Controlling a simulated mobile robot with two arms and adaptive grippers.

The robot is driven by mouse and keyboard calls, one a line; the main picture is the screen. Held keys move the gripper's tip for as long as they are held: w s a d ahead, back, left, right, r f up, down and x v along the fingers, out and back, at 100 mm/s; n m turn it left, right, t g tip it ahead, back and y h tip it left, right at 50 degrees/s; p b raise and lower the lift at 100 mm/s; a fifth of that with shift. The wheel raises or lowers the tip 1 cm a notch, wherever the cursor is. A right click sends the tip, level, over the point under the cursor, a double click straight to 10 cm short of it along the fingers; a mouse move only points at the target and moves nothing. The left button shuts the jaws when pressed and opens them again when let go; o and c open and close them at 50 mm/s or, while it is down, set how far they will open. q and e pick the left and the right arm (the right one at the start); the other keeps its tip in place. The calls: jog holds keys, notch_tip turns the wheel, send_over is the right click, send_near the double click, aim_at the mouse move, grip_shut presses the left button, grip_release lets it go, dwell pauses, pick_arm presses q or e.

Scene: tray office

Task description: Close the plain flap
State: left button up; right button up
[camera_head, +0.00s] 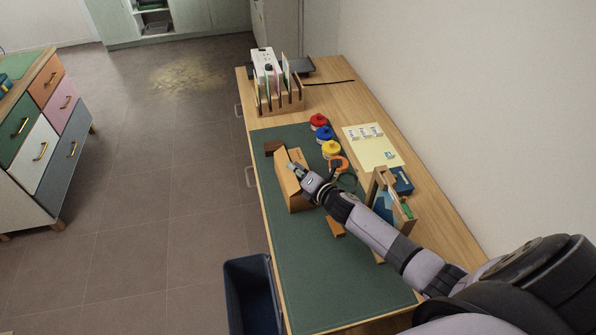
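A small tan box (287,188) stands on the green mat (310,285), near the mat's left edge. A darker brown piece (273,147) shows at its far end, and a tan piece (336,227) shows near the mat's middle, partly behind my arm. I cannot tell for sure which part is the plain flap. My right gripper (294,167) is at the top of the box, close to or touching it. Its fingers are too small to tell whether they are open or shut. My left gripper is not in view.
Red (318,121), blue (324,133) and yellow (331,149) round containers stand beyond the box. A wooden file rack (279,103) is at the far end. A wooden holder (398,205) stands right of my forearm. A dark bin (251,290) is on the floor. The near mat is clear.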

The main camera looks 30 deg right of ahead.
jog(key=v, duration=1.2)
jog(key=shift+d+f, duration=0.1)
